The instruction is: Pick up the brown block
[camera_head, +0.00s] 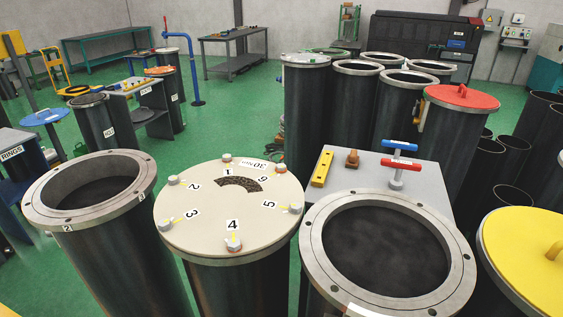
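The brown block (352,159) is small and stands upright on a grey tabletop (425,178), behind the large open cylinder at front right. It sits between a yellow level-like bar (322,168) on its left and a tool with blue and red handles (399,160) on its right. It looks apart from both. Neither of my grippers shows in the head view.
A beige lidded cylinder (196,232) with numbered bolts stands in front, between open cylinders at left (42,205) and right (318,262). A yellow lid (510,245) is at right. A red-lidded cylinder (446,135) and several open cylinders stand behind the tabletop.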

